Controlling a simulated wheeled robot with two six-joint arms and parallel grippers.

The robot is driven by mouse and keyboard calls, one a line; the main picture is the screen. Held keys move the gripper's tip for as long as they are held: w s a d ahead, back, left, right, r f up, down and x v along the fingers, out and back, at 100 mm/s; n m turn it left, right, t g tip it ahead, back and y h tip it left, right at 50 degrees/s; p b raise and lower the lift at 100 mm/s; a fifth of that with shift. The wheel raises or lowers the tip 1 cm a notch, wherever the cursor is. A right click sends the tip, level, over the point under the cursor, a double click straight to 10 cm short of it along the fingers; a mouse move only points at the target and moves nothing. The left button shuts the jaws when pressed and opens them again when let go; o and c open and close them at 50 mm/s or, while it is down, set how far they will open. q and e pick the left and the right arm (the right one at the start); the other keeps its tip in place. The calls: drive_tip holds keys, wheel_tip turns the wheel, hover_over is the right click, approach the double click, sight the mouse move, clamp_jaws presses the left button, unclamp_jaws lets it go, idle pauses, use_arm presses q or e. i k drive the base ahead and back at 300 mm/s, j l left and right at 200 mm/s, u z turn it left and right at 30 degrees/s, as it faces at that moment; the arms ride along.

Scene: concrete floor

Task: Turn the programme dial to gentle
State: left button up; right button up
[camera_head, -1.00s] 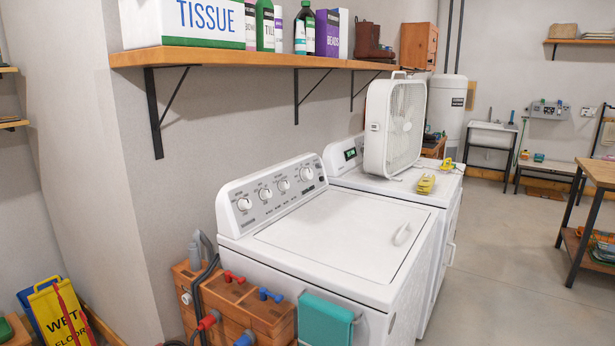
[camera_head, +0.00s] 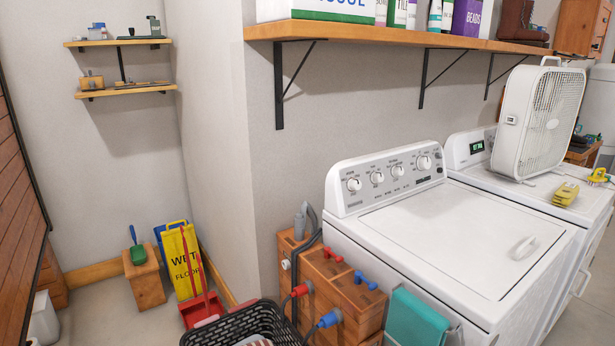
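The white top-loading washer (camera_head: 462,232) stands right of centre with its lid closed. Its raised control panel (camera_head: 385,177) at the back carries a row of several round white dials. The rightmost dial (camera_head: 424,162) is the largest; the leftmost dial (camera_head: 354,184) and the ones between are smaller. The lettering around the dials is too small to read, so I cannot tell which is the programme dial or where it points. Neither of my grippers is in view.
A second white machine (camera_head: 580,205) with a box fan (camera_head: 541,122) on top stands right of the washer. A wooden cabinet (camera_head: 340,290) and a black basket (camera_head: 240,318) sit at the washer's left. A wall shelf (camera_head: 400,38) overhangs the panel. A yellow wet-floor sign (camera_head: 181,262) stands left.

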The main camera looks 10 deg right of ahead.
sight(422, 163)
drive_tip(key=l+u, duration=0.15)
drive_tip(key=l, duration=0.45)
drive_tip(key=l+u, duration=0.2)
drive_tip(key=l, duration=0.4)
drive_tip(key=k+l+u, duration=0.15)
drive_tip(key=l, duration=0.45)
drive_tip(key=l+u, duration=0.2)
drive_tip(key=l, duration=0.4)
drive_tip(key=k, duration=0.05)
